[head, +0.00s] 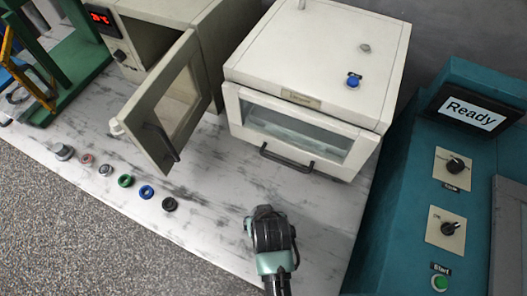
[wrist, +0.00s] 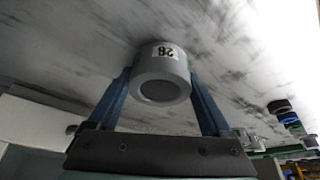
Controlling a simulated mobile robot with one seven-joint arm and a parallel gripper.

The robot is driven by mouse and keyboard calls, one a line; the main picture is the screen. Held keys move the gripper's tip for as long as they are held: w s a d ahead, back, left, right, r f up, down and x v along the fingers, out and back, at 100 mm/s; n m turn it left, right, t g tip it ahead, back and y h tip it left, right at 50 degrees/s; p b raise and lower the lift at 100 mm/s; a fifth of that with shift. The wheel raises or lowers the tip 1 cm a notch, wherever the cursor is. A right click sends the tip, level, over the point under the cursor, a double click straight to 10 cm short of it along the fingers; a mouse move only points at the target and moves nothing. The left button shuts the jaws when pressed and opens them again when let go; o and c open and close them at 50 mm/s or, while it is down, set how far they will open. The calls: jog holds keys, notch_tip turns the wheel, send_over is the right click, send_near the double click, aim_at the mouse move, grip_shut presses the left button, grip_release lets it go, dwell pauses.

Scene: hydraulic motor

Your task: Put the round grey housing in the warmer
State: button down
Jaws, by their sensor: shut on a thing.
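The round grey housing (wrist: 161,75) is a short cylinder with a white label reading 28, upside down in the wrist view. My gripper (wrist: 161,85) is shut on it, with one blue finger on each side. In the head view my gripper (head: 270,228) is over the front of the marble-patterned bench, and the housing is mostly hidden there. The cream oven with a red °C display, which looks like the warmer (head: 117,57), stands at the back left. Its windowed door (head: 160,105) is swung open toward the front. Its inside is mostly hidden by the door.
A white chamber (head: 310,60) with a blue button and closed front stands right of the warmer. A teal console (head: 400,190) reading Ready is at the right. A row of small parts, including a green ring (head: 125,181) and a blue ring (head: 147,191), lies along the front edge.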

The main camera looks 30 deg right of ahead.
grip_release()
jog(key=shift+f, duration=0.15)
jog(key=p+v, duration=0.1)
jog(key=v, duration=1.1)
